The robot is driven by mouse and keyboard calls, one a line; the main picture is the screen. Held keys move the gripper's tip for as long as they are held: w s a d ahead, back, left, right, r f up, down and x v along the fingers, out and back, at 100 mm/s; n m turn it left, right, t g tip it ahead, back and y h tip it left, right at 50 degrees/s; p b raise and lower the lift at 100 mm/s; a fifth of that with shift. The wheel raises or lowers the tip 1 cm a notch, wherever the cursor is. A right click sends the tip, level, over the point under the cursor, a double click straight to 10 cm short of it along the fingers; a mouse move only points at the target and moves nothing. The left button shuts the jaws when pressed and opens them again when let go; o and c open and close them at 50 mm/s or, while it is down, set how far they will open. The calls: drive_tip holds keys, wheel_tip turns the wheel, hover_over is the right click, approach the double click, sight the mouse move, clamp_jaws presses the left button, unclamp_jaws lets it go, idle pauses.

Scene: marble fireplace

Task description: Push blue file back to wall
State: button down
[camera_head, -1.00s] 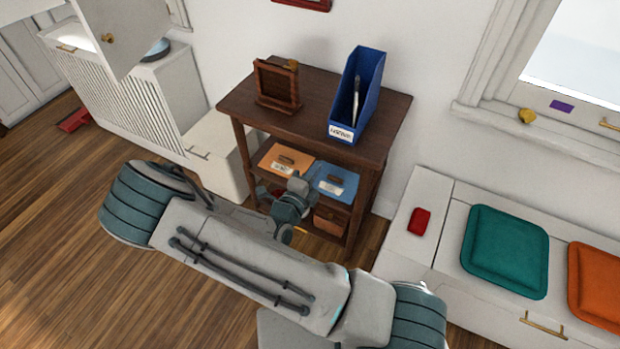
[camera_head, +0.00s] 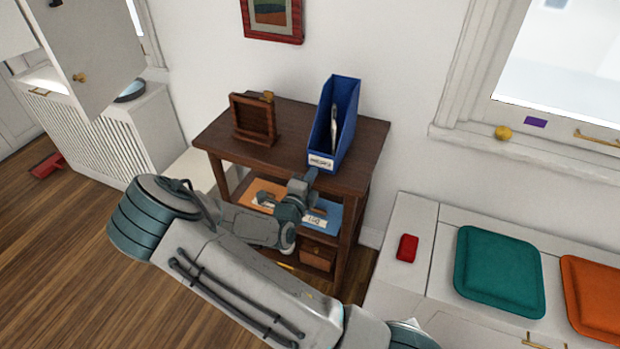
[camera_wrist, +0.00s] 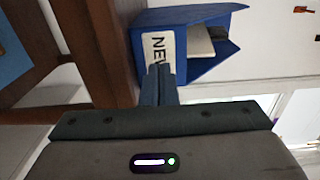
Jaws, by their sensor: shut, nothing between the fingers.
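The blue file (camera_head: 345,125) stands upright on the dark wooden shelf unit's top (camera_head: 285,153), toward its right side, with a white label on its front and papers inside. In the wrist view the blue file (camera_wrist: 185,62) appears turned sideways, its label partly hidden by my fingers. My gripper (camera_head: 310,176) is shut and empty at the front of the file, near the label's lower edge. In the wrist view the closed fingertips (camera_wrist: 160,72) overlap the label; they look close to or touching it, but I cannot tell which.
A wooden frame stand (camera_head: 253,119) is on the top, left of the file. Orange and blue folders (camera_head: 318,216) lie on the shelf below. The white wall (camera_head: 400,60) is behind. A bench with a red item (camera_head: 407,247) and a teal cushion (camera_head: 499,271) is at right.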

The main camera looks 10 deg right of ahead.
sight(320, 162)
idle(0.3)
drive_tip(key=shift+p+x, duration=0.65)
drive_tip(key=shift+x, duration=3.5)
drive_tip(key=shift+d, duration=0.1)
drive_tip(key=shift+s+r, duration=0.1)
drive_tip(key=shift+s+a+p, duration=0.25)
drive_tip(key=shift+s+p, duration=0.05)
drive_tip(key=shift+p, duration=0.25)
drive_tip(key=shift+p+v, duration=0.55)
drive_tip(key=shift+v, duration=0.7)
